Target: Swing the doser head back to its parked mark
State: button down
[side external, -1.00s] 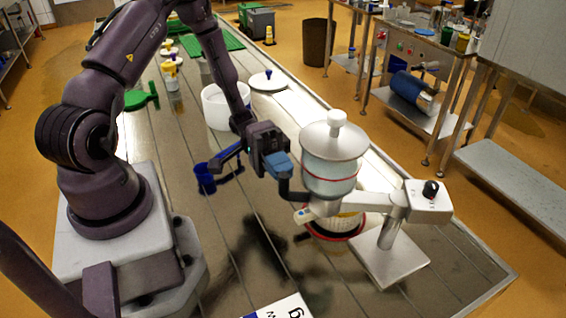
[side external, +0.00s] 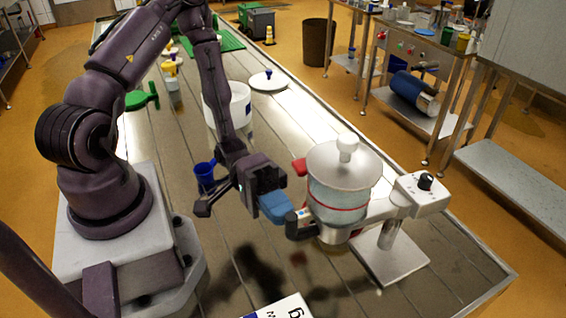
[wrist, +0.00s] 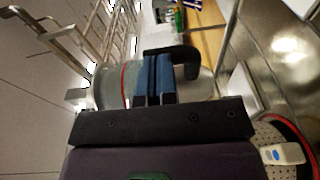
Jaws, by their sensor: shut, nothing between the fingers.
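The doser head (side external: 338,195) is a clear hopper with a red band and a pale lid with a white knob. It sits on a swing arm from a post on a square base plate (side external: 385,268). Its dark hooked handle (side external: 297,230) points left. My gripper (side external: 283,212) is shut and empty, with its blue fingers right at the handle. In the wrist view the fingers (wrist: 155,75) lie beside the black hooked handle (wrist: 183,58); I cannot tell whether they touch it. A red-rimmed mould (wrist: 285,125) shows at the wrist view's right. No parked mark is recognisable.
A blue cup (side external: 205,176) stands left of my gripper. A white tub (side external: 238,100) and a white lid (side external: 268,82) lie farther back. A control box with a black knob (side external: 424,182) tops the post. A printed card (side external: 285,308) is at the front.

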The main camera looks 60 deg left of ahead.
jog(key=shift+s+d, duration=0.25)
jog(key=shift+d, duration=0.95)
